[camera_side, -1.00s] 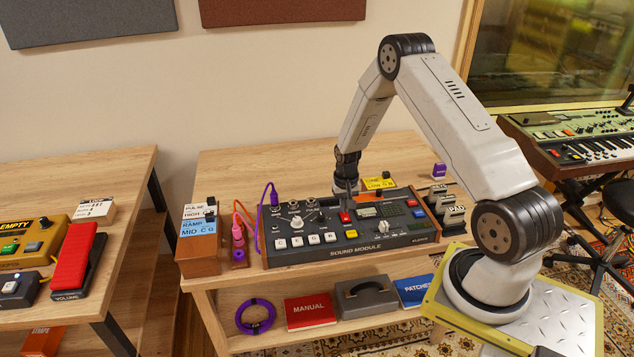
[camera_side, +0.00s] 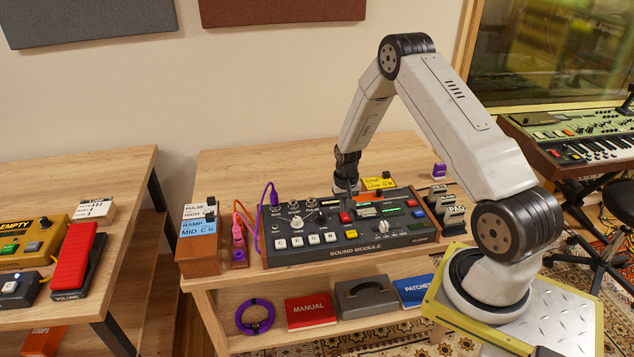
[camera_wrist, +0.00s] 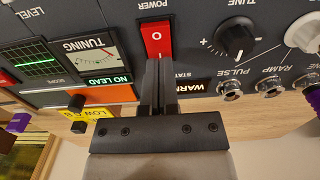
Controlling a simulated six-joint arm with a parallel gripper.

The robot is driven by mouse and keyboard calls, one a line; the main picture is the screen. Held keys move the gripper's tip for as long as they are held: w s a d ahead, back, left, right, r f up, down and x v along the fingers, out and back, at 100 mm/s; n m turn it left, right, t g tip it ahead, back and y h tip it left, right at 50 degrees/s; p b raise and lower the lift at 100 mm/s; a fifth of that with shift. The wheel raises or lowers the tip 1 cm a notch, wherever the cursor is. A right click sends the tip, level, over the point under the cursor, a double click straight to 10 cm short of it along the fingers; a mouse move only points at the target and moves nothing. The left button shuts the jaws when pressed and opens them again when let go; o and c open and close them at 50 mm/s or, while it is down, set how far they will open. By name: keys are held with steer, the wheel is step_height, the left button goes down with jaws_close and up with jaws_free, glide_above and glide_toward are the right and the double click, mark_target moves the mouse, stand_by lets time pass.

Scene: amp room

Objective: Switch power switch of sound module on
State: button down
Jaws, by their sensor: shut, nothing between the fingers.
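The sound module (camera_side: 357,252) is a dark console with wooden ends on the table. Its red power rocker switch (camera_wrist: 156,36) sits under the POWER label and shows an "O" mark; it also appears in the side view (camera_side: 345,217). My gripper (camera_wrist: 159,58) is shut and empty, its fingertips at the switch's edge nearest the gripper, touching or almost touching it. The fingers hide that end of the switch. The module's displays are lit: a green scope trace (camera_wrist: 35,62), a tuning meter (camera_wrist: 92,48), a green NO LEAD bar (camera_wrist: 110,81) and a WARN status window (camera_wrist: 204,87).
A tune knob (camera_wrist: 235,42) and jack sockets sit beside the switch. A yellow label block (camera_side: 379,183) stands behind the module. Orange and purple cables (camera_side: 257,225) run at its left. The table (camera_side: 250,165) is bare behind the module.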

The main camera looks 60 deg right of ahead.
mark_target(342, 214)
steer(key=shift+r, duration=3.15)
steer(key=s+a+r+n+t, duration=0.1)
steer(key=a+r+n, duration=0.1)
steer(key=a+r, duration=0.4)
steer(key=s+a+r+n, duration=0.1)
steer(key=a+r+n, duration=0.15)
steer(key=a, duration=0.55)
steer(key=s+a+r+n+t, duration=0.1)
steer(key=s+a+r+n, duration=0.3)
steer(key=s+a, duration=0.5)
steer(key=shift+s+a+r+t, duration=0.15)
steer(key=shift+a+r+t, duration=0.15)
steer(key=shift+a+r, duration=0.6)
